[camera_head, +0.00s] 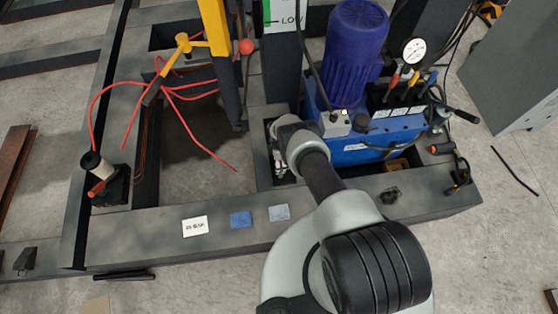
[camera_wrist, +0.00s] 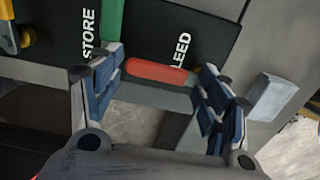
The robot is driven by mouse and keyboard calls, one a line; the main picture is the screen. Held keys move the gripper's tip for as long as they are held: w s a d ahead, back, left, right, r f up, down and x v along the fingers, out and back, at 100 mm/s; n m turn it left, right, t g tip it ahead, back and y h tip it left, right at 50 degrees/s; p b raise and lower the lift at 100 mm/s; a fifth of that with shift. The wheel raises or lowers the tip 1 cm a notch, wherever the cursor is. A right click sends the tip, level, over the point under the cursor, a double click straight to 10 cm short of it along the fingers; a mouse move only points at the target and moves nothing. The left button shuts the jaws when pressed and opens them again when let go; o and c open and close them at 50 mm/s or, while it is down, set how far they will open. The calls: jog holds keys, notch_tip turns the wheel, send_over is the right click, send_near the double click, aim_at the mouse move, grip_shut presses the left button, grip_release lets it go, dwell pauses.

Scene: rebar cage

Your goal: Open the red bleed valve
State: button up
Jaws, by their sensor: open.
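The red bleed valve handle (camera_wrist: 158,72) shows in the wrist view as a rounded red bar lying roughly sideways. My gripper (camera_wrist: 160,65) is open, with one blue-padded finger on each side of the red handle. The right fingertip is close to the handle's right end; I cannot tell whether they touch. In the head view my wrist and arm hide the handle and most of the gripper.
A green handle (camera_wrist: 115,18) is just above the left finger, and a yellow handle (camera_wrist: 9,28) is at far left. A grey block (camera_wrist: 272,97) is right of the right finger. In the head view, a blue pump unit (camera_head: 375,140) with a motor (camera_head: 356,45) stands beside my arm.

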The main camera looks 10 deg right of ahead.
jog(key=shift+w, duration=0.1)
jog(key=shift+w+r, duration=0.1)
jog(key=shift+r, duration=0.75)
notch_tip(320, 180, up, 10)
jog(key=shift+r, duration=0.15)
jog(key=shift+s, duration=0.25)
